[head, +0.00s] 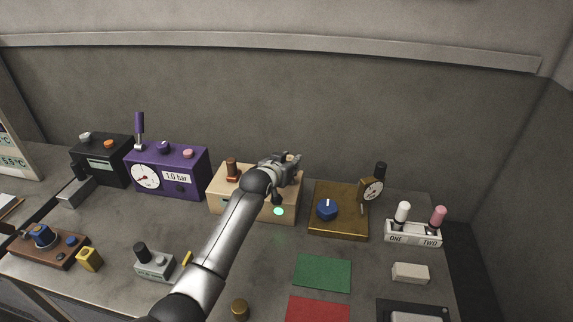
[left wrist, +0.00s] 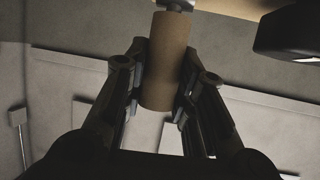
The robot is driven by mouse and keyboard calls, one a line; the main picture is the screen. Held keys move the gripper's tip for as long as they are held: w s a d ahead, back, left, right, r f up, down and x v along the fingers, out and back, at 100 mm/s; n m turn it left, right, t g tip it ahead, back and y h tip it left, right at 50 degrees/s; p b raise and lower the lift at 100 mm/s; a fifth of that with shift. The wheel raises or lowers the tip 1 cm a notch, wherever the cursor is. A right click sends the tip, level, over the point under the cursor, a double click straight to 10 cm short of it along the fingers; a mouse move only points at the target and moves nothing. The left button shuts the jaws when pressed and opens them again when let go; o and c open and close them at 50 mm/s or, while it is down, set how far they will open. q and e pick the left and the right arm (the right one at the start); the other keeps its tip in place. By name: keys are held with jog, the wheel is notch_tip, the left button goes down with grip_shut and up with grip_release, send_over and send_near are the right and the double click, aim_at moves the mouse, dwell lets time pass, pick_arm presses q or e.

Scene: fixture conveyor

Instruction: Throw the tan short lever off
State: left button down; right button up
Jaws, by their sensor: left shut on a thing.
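The tan short lever (left wrist: 166,65) shows in the left wrist view as a tan cylindrical handle on a pale metal stem at the top. My left gripper (left wrist: 163,82) has its two fingers on either side of the handle and is shut on it. In the head view my left gripper (head: 291,160) is over the right back part of a light wooden box (head: 238,205), and it hides the lever there. A green light (head: 278,211) glows on the box front. My right gripper is not in view.
A brown knob (head: 232,166) stands on the same box, left of my gripper. A purple gauge box (head: 188,185) is to the left. A brass-coloured box (head: 335,222) with a blue knob (head: 326,208) and dial is to the right. Green (head: 322,272) and red mats lie in front.

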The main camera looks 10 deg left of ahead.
pick_arm(q)
jog(key=shift+w+r+g+p, duration=0.4)
jog(key=shift+r+g+p, duration=0.05)
jog(key=shift+g+p, duration=0.05)
jog(key=shift+w+f+g+p, duration=0.15)
jog(key=shift+w+g+p, duration=0.15)
jog(key=shift+g, duration=0.1)
jog(key=shift+w+f+g, duration=0.3)
jog(key=shift+w+g, duration=0.05)
jog(key=shift+g, duration=0.35)
jog(key=shift+w+f+g, duration=0.2)
jog(key=shift+w+g, duration=0.2)
jog(key=shift+g, duration=0.3)
jog(key=shift+w+f+n+g, duration=0.1)
jog(key=shift+w+n+g, duration=0.05)
jog(key=shift+n+g, duration=0.2)
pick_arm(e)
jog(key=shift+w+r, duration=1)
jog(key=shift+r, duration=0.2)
pick_arm(q)
jog(key=shift+f+g, duration=0.1)
jog(key=shift+g, duration=0.15)
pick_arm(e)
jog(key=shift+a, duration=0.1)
pick_arm(q)
jog(key=c, duration=1.2)
grip_release()
jog(key=shift+w, duration=0.15)
